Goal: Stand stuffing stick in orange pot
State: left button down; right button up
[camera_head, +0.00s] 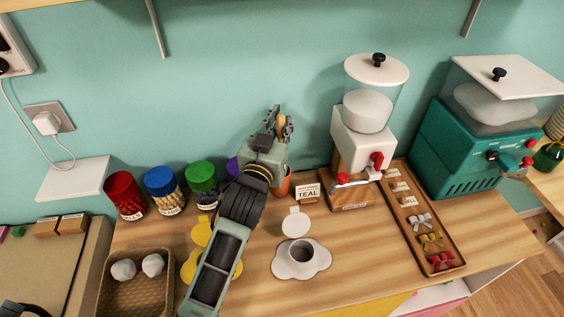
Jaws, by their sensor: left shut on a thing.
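The orange pot (286,185) stands on the wooden counter near the wall, mostly hidden behind my left gripper and wrist. My left gripper (279,122) is above the pot, with its fingers pointing up and toward the wall. It is shut on a light wooden stick, the stuffing stick (281,126), whose upper part shows between the fingers. The stick's lower end is hidden, so I cannot tell whether it is inside the pot. My right gripper is not in view.
Jars with red (125,194), blue (164,190) and green (202,184) lids stand left. A "TEAL" card (307,193) and a white dispenser (360,133) stand right of the pot. A bow tray (421,217), a teal machine (468,147) and a basket (108,291) flank the counter.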

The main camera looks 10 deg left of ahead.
pick_arm(q)
notch_tip(320, 180, down, 3)
jog(key=shift+s+r, duration=0.15)
notch_tip(320, 180, down, 4)
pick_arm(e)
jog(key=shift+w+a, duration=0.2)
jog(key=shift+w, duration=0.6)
pick_arm(q)
jog(key=shift+f, duration=0.2)
jog(key=shift+f, duration=0.15)
jog(key=c, duration=1.6)
grip_release()
jog(key=shift+c, duration=0.2)
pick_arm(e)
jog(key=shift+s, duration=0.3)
